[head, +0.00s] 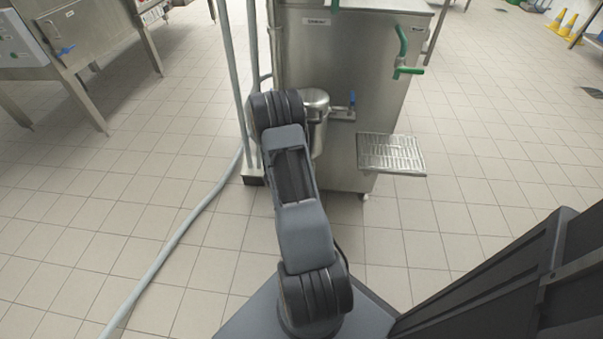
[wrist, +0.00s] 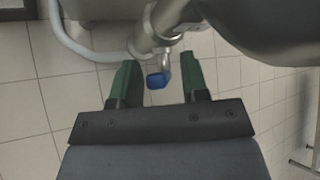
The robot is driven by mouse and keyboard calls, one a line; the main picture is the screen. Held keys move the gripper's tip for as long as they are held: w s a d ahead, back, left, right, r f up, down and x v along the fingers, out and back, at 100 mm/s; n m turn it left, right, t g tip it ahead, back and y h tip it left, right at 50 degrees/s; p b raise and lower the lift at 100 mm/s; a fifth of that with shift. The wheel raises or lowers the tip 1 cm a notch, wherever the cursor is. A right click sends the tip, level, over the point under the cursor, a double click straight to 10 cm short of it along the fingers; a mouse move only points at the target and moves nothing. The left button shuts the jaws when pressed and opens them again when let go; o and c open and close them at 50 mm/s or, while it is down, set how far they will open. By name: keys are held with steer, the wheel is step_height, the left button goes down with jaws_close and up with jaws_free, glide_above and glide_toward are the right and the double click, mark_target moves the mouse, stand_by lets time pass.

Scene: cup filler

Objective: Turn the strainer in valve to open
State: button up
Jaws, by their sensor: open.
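The strainer is a round steel vessel (head: 317,122) on the front of the steel machine, partly behind my arm. A blue valve handle (head: 351,101) stands upright on the pipe to its right. In the wrist view a blue-tipped valve handle (wrist: 157,80) hangs off a steel pipe (wrist: 150,35) beside a large rounded steel body (wrist: 270,25). I cannot tell if both views show the same valve. My gripper (wrist: 167,72) is open, its green fingers on either side of the blue tip, with gaps. In the head view my gripper is hidden.
The steel machine (head: 345,45) has a green tap (head: 402,50) and a drip grate (head: 391,153) sticking out at right. Upright pipes (head: 240,80) and a grey floor hose (head: 180,235) are at left. A steel table (head: 75,45) stands further left. Tiled floor is free at right.

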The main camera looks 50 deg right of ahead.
steer(key=p+v, duration=0.4)
steer(key=v, duration=0.9)
steer(key=shift+a, duration=0.2)
steer(key=shift+s+r, duration=0.1)
